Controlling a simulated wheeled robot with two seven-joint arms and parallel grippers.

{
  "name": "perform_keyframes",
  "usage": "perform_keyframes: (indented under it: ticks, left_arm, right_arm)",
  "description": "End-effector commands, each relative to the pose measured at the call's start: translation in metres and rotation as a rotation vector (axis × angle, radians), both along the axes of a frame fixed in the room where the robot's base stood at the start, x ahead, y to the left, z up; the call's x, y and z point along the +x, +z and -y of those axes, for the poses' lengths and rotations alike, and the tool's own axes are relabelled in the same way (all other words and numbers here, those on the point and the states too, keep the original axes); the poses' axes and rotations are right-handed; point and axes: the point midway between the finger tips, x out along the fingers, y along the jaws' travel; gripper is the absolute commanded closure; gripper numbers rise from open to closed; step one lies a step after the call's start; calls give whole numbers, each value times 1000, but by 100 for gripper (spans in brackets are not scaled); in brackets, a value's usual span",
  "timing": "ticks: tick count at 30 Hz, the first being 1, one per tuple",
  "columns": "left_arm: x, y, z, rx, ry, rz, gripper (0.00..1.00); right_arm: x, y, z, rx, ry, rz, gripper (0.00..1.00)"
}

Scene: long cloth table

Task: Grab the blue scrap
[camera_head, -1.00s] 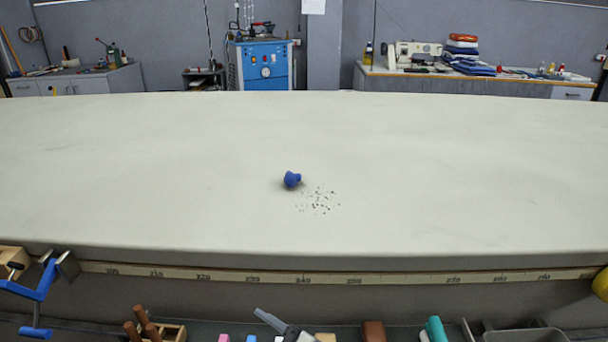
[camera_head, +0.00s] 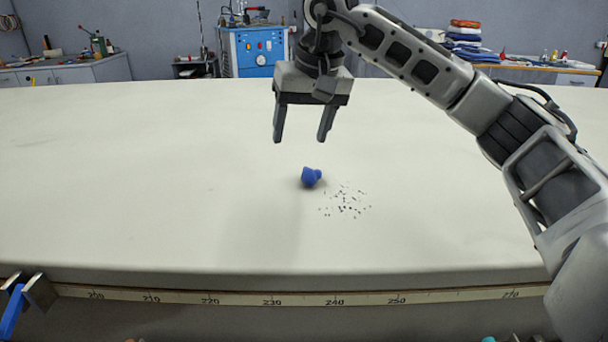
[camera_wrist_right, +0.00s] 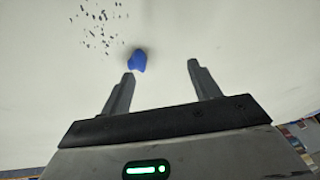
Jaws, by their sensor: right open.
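The blue scrap (camera_head: 311,177) is a small crumpled lump on the pale cloth table (camera_head: 130,180), near the middle of the head view. My right gripper (camera_head: 299,140) is open and empty, with its fingers pointing down above the table, just above the scrap in the picture. In the right wrist view the scrap (camera_wrist_right: 137,61) lies beyond the tip of the left finger, apart from it, left of the middle of the open jaws (camera_wrist_right: 160,70). My left gripper is not in view.
Small dark crumbs (camera_head: 345,202) lie on the cloth beside the scrap. A numbered measuring strip (camera_head: 240,300) runs along the table's front edge. A blue clamp (camera_head: 12,310) sits at the front left. The cloth around the scrap is otherwise clear.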

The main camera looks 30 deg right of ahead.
Motion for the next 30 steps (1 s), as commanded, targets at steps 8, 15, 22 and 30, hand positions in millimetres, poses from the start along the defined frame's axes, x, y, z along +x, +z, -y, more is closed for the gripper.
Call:
perform_keyframes:
  ticks: [8,15,22,30]
  left_arm:
    - [-1,-5,0,-2,0,-3,64]
    - [-2,-7,0,-2,0,1,64]
    - [0,-4,1,-3,0,13,64]
    - [-1,-4,1,-3,-1,11,64]
  right_arm:
    - [-1,9,44,-146,-8,14,38]
    - [14,-41,46,-143,-6,14,38]
    - [24,-72,48,-141,-5,16,38]
    - [34,-94,52,-141,-6,14,38]
